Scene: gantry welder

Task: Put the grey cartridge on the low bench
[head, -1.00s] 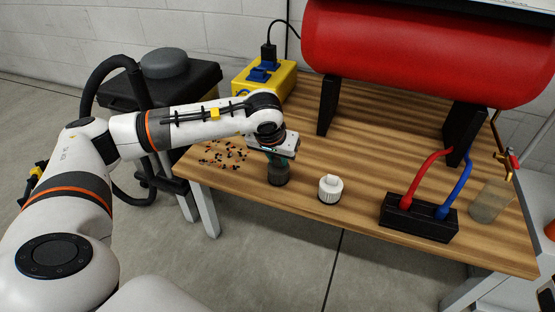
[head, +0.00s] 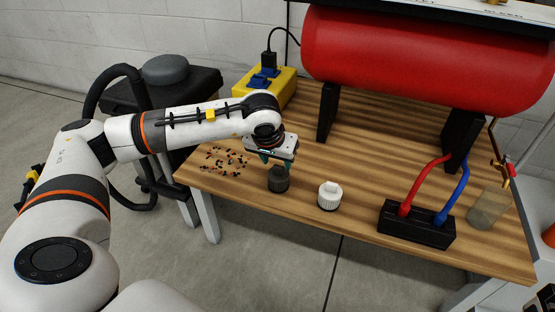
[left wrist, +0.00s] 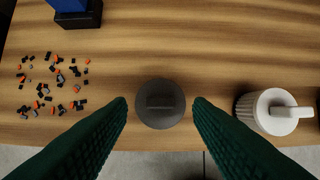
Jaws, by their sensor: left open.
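The grey cartridge (head: 278,179) is a dark grey ribbed cylinder with a handle bar on top. It stands upright on the wooden table (head: 330,240) near its front edge. In the left wrist view the cartridge (left wrist: 160,103) is seen from above, centred between the fingertips. My left gripper (head: 277,163) is open, with its green fingers above and around the cartridge's top, with gaps on both sides in the left wrist view (left wrist: 160,103). I cannot identify the low bench for certain. My right gripper is not in view.
A white cartridge (head: 329,196) stands just right of the grey one. Small loose bits (head: 224,160) lie to the left. A black block with red and blue hoses (head: 416,222) stands right, a red tank (head: 420,55) and yellow box (head: 262,86) behind.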

